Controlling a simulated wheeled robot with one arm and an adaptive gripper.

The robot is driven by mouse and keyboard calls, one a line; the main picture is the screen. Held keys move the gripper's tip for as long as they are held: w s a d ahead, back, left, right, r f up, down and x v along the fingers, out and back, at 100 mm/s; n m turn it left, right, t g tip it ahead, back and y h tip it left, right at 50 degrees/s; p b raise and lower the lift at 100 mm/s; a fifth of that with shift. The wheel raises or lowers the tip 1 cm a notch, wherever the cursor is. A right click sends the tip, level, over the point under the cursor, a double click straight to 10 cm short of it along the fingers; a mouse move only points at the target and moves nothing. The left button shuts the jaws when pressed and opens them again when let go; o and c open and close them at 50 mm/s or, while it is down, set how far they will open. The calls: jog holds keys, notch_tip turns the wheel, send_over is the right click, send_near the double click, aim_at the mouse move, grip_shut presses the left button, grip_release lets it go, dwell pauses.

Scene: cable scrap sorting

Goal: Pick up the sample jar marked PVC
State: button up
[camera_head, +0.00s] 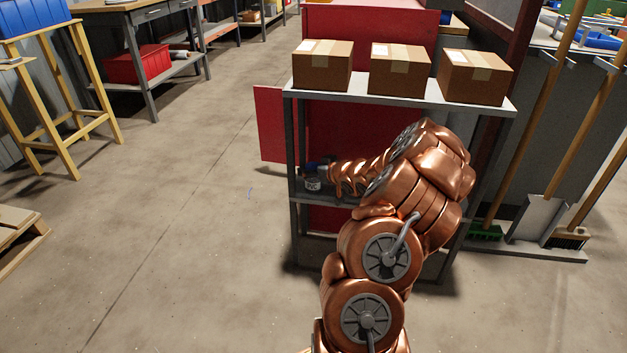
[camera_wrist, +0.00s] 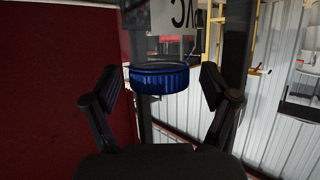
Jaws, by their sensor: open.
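The sample jar (camera_head: 313,184) stands on the middle shelf of the grey rack, near its left end. In the wrist view the jar shows upside down, with its ribbed blue lid (camera_wrist: 160,79) below and a pale label (camera_wrist: 174,20) above. The letters "VC" can be read on the label; the rest is cut off or hidden. My gripper (camera_wrist: 160,90) is open, with one dark finger on each side of the lid in the picture. Clear gaps show beside the lid, and no contact is visible. In the head view my copper arm partly hides the gripper's tip beside the jar.
The grey rack (camera_head: 404,95) carries several cardboard boxes on top, including one at the left (camera_head: 322,72). Its left front post stands close to the jar. A red panel (camera_head: 270,125) is behind left. Brooms (camera_head: 547,130) lean at the right.

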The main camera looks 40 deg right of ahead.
jog(key=c, duration=1.3)
